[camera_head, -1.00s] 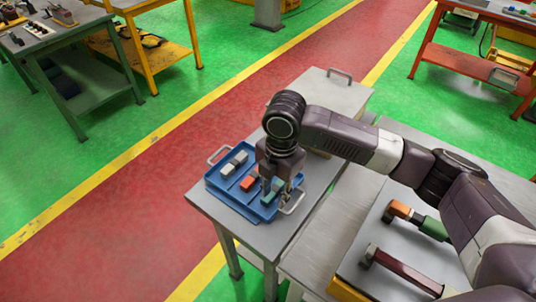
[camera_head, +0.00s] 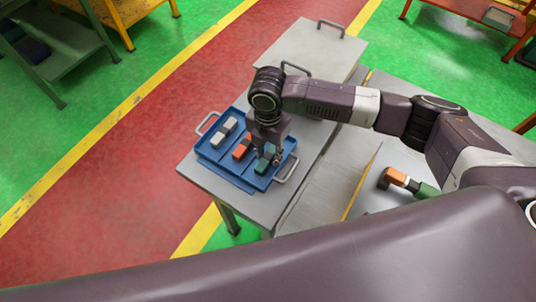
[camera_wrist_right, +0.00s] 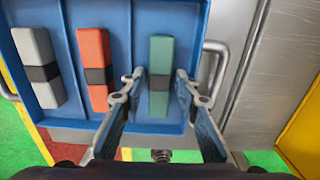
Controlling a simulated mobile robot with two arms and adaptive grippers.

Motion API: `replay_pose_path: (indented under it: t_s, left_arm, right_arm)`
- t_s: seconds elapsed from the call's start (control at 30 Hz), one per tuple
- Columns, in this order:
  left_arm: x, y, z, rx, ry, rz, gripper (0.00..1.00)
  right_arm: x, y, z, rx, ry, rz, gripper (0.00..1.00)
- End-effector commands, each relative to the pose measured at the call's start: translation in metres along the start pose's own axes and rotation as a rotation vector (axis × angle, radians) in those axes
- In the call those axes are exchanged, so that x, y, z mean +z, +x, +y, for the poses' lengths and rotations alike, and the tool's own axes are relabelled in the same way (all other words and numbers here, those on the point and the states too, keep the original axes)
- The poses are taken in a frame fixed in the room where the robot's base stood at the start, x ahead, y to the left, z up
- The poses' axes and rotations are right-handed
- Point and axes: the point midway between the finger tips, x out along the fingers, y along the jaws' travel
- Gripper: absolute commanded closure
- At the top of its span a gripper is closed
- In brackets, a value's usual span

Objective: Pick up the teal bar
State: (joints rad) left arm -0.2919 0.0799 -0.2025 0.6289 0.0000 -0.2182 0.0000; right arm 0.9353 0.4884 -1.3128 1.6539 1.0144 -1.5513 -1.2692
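The teal bar (camera_wrist_right: 161,62) with a dark band round its middle lies in the right part of the blue tray (camera_wrist_right: 178,118) in the right wrist view. In the head view the teal bar (camera_head: 264,163) is partly hidden by my right gripper (camera_head: 263,156). My right gripper (camera_wrist_right: 160,82) points down over the bar, open, with one finger on each side of the bar's lower half. I cannot tell whether the fingers touch it. My left gripper does not show.
A red bar (camera_wrist_right: 94,62) and a grey bar (camera_wrist_right: 39,60) lie left of the teal bar in the tray. The tray has metal handles (camera_wrist_right: 215,62) and sits on a grey metal table (camera_head: 218,185). An orange-headed hammer (camera_head: 396,178) lies to the right.

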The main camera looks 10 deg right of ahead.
Motion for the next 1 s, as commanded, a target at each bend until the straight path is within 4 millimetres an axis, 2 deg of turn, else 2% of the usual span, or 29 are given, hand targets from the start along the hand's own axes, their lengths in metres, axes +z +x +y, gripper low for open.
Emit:
replay_pose_path:
  t_s: [0.07,0.17,0.43,0.57,0.8,1.0]
  left_arm:
    - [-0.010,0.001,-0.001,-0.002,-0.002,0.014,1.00]
    - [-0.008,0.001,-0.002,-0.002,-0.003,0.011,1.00]
    - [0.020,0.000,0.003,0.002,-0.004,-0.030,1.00]
    - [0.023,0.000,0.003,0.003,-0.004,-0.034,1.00]
    - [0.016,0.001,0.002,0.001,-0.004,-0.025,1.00]
    - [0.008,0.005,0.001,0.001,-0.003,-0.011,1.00]
  right_arm:
    - [0.000,0.000,0.000,0.000,0.000,0.000,0.71]
    - [0.000,0.000,0.000,0.000,0.000,0.000,0.71]
    - [0.000,0.000,0.000,0.001,0.001,0.000,1.00]
    - [0.000,-0.001,0.001,0.002,0.001,0.000,1.00]
    - [0.001,-0.003,0.001,0.002,0.001,0.000,1.00]
    - [0.001,-0.019,0.002,0.006,0.002,-0.002,1.00]
